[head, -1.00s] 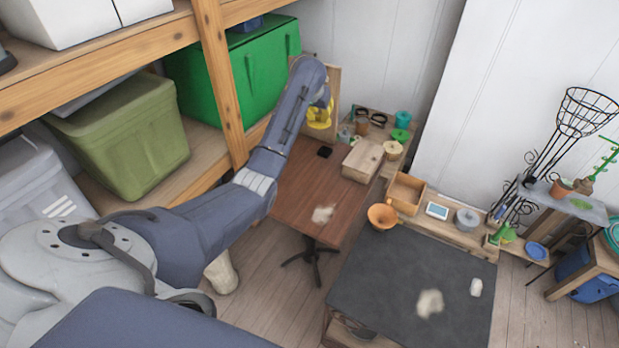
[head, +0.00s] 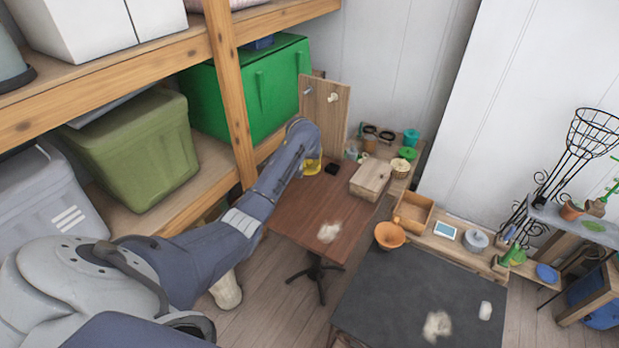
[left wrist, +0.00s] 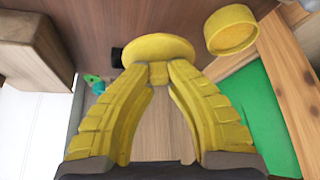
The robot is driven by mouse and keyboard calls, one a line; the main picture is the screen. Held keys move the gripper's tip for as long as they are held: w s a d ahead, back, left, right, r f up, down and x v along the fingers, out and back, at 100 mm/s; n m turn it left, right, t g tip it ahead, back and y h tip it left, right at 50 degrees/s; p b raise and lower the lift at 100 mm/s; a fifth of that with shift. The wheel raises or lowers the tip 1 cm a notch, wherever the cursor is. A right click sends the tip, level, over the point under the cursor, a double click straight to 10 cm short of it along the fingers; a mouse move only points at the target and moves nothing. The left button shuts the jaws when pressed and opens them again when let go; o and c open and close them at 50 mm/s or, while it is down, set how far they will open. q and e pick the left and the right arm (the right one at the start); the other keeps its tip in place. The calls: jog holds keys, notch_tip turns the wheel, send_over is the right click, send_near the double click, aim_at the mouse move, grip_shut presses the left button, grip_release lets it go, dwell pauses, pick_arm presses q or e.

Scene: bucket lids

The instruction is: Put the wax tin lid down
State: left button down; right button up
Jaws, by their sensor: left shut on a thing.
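The wax tin lid (left wrist: 152,48) is a flat yellow disc in the left wrist view. My left gripper (left wrist: 159,74) has its yellow fingertips shut on the lid's near edge. In the head view, my left gripper (head: 312,167) is low over the far left part of the brown table (head: 290,215); I cannot tell whether the lid touches the tabletop. A round, open yellow tin (left wrist: 231,30) stands beside the lid in the left wrist view; my arm seems to hide it in the head view. My right gripper is not in view.
A small black object (head: 332,169) and a wooden box (head: 370,181) are right of the gripper. An upright wooden board (head: 325,108) stands behind it. Shelving with a green bin (head: 265,85) is close on the left. The table's front is mostly clear except for a pale patch (head: 329,232).

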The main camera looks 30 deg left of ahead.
pick_arm(q)
jog(key=shift+f, duration=3.85)
jog(key=shift+f, duration=0.15)
jog(key=c, duration=1.3)
grip_release()
jog(key=shift+c, duration=0.2)
jog(key=v, duration=1.2)
